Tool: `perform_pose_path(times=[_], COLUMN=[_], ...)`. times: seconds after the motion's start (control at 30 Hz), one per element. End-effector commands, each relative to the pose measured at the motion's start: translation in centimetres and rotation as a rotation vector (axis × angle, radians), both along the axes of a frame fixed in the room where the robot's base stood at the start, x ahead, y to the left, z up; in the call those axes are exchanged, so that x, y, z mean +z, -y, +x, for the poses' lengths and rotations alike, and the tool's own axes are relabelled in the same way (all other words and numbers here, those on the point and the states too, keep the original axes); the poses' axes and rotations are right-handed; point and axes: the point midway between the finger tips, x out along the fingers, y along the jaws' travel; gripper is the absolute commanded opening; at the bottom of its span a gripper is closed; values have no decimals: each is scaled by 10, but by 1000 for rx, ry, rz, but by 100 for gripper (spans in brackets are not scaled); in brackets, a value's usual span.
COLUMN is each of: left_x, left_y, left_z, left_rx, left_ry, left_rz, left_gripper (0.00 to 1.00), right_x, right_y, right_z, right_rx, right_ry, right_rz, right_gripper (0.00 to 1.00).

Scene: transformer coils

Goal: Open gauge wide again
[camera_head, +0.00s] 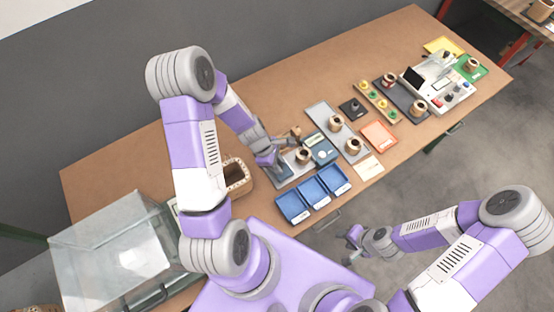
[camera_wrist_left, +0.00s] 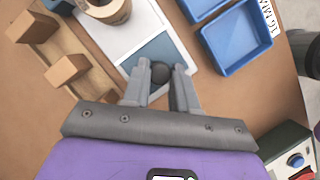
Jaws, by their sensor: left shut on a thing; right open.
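My left gripper (camera_head: 272,157) is over a flat light-grey gauge plate (camera_head: 285,181) behind the blue trays. In the left wrist view, the left gripper (camera_wrist_left: 160,82) is shut on a dark round knob (camera_wrist_left: 160,71) at the edge of the gauge's grey-blue pad (camera_wrist_left: 150,52). A wooden coil (camera_wrist_left: 105,8) stands on the light plate ahead of the fingers, cut off by the picture's top edge; the coil (camera_head: 303,156) shows in the head view too. The gauge's opening is too small to judge. My right gripper (camera_head: 354,240) is open and empty, off the table's front edge.
Blue trays (camera_head: 293,208) line the front edge beside the gauge. Wooden blocks (camera_wrist_left: 68,69) stand left of it in the wrist view. A basket (camera_head: 237,176) and a clear-lidded box (camera_head: 108,243) are at left. More coils and an orange tray (camera_head: 380,134) lie right.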

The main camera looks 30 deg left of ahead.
Motion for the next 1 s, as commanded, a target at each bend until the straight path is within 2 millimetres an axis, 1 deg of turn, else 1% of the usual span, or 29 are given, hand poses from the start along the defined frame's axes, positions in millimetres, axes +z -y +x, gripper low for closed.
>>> perform_pose_path(times=[0.23, 0.27, 0.3, 0.4, 0.67, 0.73, 0.87, 1.0], left_x=[0, 0, 0, 0, 1, 4, 21, 44], left_y=[1, 1, 1, 1, 0, -1, -7, -16], left_z=[2, 2, 2, 2, 2, 2, 0, -3], left_rx=[-4, -4, -3, -1, -1, 0, 1, 1], left_ry=[4, 4, 3, 3, 3, 4, 7, 7], left_rz=[1, 1, 1, 1, 1, 2, 3, 3], left_gripper=[0, 32, 38, 52, 52, 52, 52, 52], right_x=[0, 0, 0, 0, 0, 1, 6, 12], right_y=[0, 0, 0, 0, 0, 0, 0, 0], right_z=[0, 0, 0, 0, 0, 0, 0, 0], right_rx=[-1, -1, -1, -1, -1, -1, -1, -1], right_ry=[0, 0, 0, 0, 0, 0, 0, 0], right_rz=[0, 0, 0, 0, 0, 0, 0, 0], right_gripper=[43, 43, 43, 43, 43, 43, 43, 43])
